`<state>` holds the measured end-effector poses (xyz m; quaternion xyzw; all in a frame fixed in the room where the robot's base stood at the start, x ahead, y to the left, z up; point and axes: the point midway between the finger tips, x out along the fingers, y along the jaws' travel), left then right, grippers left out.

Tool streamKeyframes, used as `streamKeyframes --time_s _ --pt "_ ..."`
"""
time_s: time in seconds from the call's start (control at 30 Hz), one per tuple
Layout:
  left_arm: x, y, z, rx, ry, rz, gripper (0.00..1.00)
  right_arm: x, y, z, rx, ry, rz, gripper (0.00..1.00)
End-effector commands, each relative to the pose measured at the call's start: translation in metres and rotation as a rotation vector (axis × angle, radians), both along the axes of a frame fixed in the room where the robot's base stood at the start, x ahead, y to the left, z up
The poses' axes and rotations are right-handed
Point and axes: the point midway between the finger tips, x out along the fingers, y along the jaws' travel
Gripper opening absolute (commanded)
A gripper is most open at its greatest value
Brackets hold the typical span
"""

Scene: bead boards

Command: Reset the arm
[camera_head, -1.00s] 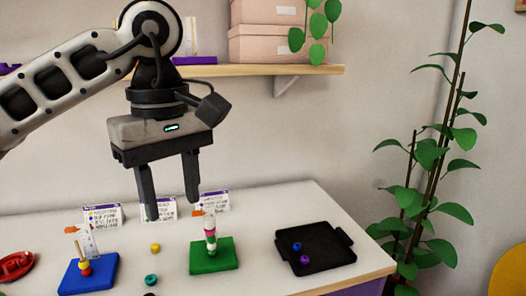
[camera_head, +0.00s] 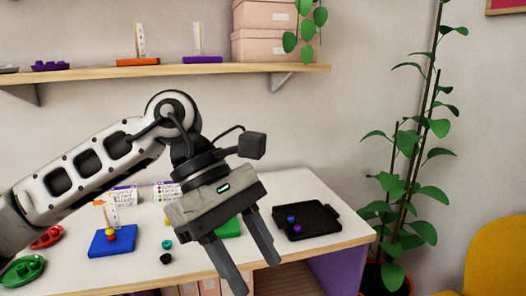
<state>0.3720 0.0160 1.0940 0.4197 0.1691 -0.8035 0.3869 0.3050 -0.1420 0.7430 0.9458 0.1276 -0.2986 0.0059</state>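My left gripper (camera_head: 257,276) hangs at the end of the arm that comes in from the left. Its two fingers are spread apart with nothing between them, tilted down in front of the table's front edge. The blue board (camera_head: 112,243) carries an upright peg with red and yellow beads on it. The green board (camera_head: 229,228) is mostly hidden behind my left gripper, and its bead stack cannot be seen. The black tray (camera_head: 328,222) holds a blue bead (camera_head: 291,219) and a purple bead (camera_head: 298,228). My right gripper is not in view.
A teal bead (camera_head: 167,244) and a black bead (camera_head: 166,258) lie loose on the white table (camera_head: 130,268). Red and green dishes stand at the left. A wall shelf (camera_head: 170,76) with boards and boxes is above; a plant and yellow chair (camera_head: 495,260) stand right.

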Motion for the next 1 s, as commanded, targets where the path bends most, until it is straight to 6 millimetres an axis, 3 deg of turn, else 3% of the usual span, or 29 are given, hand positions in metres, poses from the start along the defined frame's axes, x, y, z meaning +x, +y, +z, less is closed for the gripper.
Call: streamKeyframes --time_s 0.13,0.27,0.37,0.5,0.57,0.63,0.77,0.8,0.87,1.0 --pt "-0.029 -0.041 -0.006 -0.235 0.284 0.078 0.44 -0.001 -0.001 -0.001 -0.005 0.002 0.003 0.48" --pt "-0.046 -0.072 0.009 -0.494 0.678 0.225 0.44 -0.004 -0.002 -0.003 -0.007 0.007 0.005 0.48" --pt "-0.038 -0.079 0.025 -0.679 1.042 0.380 0.44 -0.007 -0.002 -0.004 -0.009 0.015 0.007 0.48" --pt "0.000 -0.062 0.024 -0.882 1.585 0.630 0.44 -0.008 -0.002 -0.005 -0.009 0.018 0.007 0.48" --pt "0.021 -0.047 0.009 -0.950 1.825 0.748 0.44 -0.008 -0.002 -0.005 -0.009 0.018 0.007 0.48" --pt "0.043 -0.025 -0.019 -1.018 2.108 0.888 0.44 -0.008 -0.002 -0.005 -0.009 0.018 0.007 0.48" --pt "0.065 0.022 -0.102 -1.110 2.630 1.159 0.44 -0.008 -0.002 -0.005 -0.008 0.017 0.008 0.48" --pt "0.064 0.035 -0.129 1.062 -2.608 -1.161 0.44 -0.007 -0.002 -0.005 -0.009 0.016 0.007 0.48" --pt "0.058 0.054 -0.170 0.941 -2.427 -1.099 0.44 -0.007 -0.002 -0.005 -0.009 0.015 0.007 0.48" --pt "0.018 0.090 -0.259 0.717 -2.043 -0.958 0.44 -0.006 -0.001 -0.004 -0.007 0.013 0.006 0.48"
